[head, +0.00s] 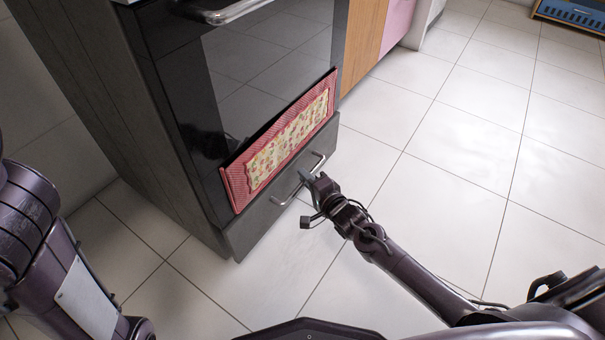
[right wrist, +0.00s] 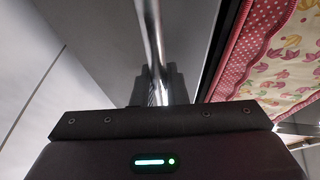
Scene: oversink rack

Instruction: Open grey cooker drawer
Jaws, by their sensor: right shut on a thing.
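The grey cooker drawer (head: 262,218) is the low dark-grey front under the black oven. It looks closed or nearly so; I cannot tell exactly. Its silver bar handle (head: 288,193) runs along the front. My right gripper (head: 308,177) is at the handle and shut on it. In the right wrist view the handle (right wrist: 152,45) runs down between the dark fingers (right wrist: 158,88), with the drawer front (right wrist: 190,50) behind it. Of my left arm only links show at the lower left of the head view; its gripper is out of view.
A red-edged patterned towel (head: 285,142) hangs on the oven door (head: 265,70) just above the drawer. An oven handle (head: 235,10) is at the top. Wooden and pink cabinet fronts stand beyond. The tiled floor (head: 450,150) before the drawer is clear. A blue crate (head: 575,14) lies far right.

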